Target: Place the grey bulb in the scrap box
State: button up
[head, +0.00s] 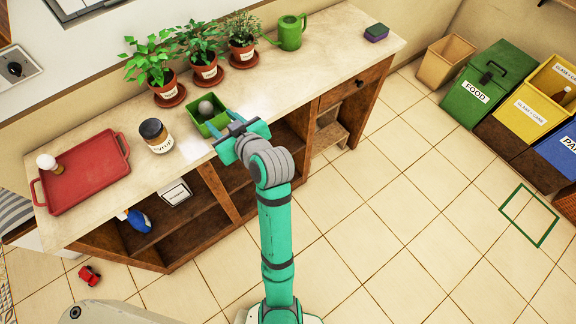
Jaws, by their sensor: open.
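A grey round bulb (205,108) shows inside a small green open box (195,119) on the shelf unit's top. No label is readable on this box, so I cannot tell from a mark whether it is the scrap box. My gripper (221,121) is open at the box's near right side, its two teal fingers pointing towards the box. The bulb is apart from the fingers and nothing shows between them. My gripper and arm hide part of the box's near right edge.
A jar (155,136) stands left of the box, and a red tray (85,177) with a whitish bulb (46,162) farther left. Potted plants (207,72) line the back. A green watering can (290,33) and sponge (376,32) stand right. Labelled bins (487,88) stand on the floor.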

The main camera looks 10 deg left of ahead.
jog(key=s+d+f+m+t+h, duration=0.25)
jog(key=s+d+f+m, duration=0.2)
jog(key=d+f, duration=0.4)
jog(key=s+d+f+m+t+h, duration=0.2)
jog(key=s+d+f+m+h, duration=0.3)
jog(key=d, duration=0.7)
jog(key=s+d+r+t+h, duration=0.1)
jog(key=s+d, duration=0.2)
jog(key=s, duration=0.7)
jog(key=s+d+r+t+h, duration=0.1)
jog(key=s+d, duration=0.3)
jog(key=s, duration=0.7)
jog(key=shift+s+d+r+m+h, duration=0.2)
jog(key=shift+d+r+m+h, duration=0.15)
jog(key=shift+r+h, duration=0.15)
jog(key=shift+c, duration=1.2)
jog(key=shift+w+a, duration=0.1)
